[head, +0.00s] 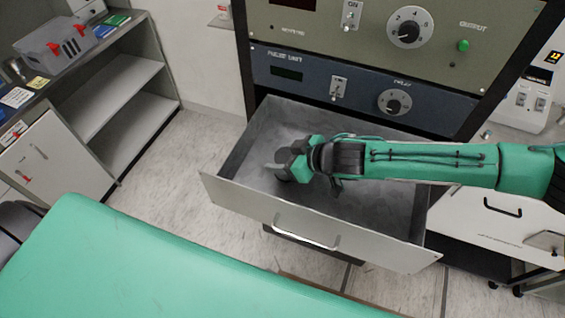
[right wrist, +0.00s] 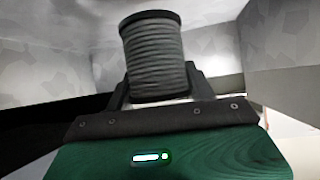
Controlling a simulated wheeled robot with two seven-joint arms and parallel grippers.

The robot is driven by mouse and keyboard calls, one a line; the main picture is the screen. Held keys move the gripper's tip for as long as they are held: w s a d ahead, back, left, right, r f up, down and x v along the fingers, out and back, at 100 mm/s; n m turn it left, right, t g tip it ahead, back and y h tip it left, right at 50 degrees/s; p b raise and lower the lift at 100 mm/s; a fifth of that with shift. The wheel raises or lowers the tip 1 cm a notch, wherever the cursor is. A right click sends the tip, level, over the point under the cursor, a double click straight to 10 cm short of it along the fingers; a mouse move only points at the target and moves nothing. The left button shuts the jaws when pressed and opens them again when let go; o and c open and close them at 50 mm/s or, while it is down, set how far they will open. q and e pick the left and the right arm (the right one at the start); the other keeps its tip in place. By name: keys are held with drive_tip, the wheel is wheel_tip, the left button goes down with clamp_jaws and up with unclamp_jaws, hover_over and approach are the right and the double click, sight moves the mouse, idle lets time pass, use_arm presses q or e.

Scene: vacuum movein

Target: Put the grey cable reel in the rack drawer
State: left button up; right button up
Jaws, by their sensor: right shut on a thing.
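The rack drawer (head: 320,234) is pulled open below the rack's panels, and its grey inside is bare where I can see it. My right gripper (head: 283,165) reaches in from the right and is over the drawer's opening, left of its middle. In the right wrist view my right gripper (right wrist: 158,92) is shut on the grey cable reel (right wrist: 153,52), a ribbed spool with dark rims, held upright between the fingers. In the head view the reel is mostly hidden by the gripper. I cannot tell whether the reel touches the drawer floor. My left gripper is out of view.
The rack panels (head: 320,75) with knobs and switches stand right behind the drawer. A green padded surface (head: 130,260) fills the lower left. A shelf unit (head: 115,100) with a grey bin (head: 62,48) stands at the left. The floor between is clear.

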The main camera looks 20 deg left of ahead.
wheel_tip(320, 180, down, 3)
drive_tip(key=shift+f+p, duration=0.1)
drive_tip(key=shift+p, duration=0.35)
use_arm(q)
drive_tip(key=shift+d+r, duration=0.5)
use_arm(e)
drive_tip(key=shift+f, duration=0.1)
drive_tip(key=shift+f, duration=0.1)
drive_tip(key=o, duration=1.1)
drive_tip(key=shift+c, duration=0.2)
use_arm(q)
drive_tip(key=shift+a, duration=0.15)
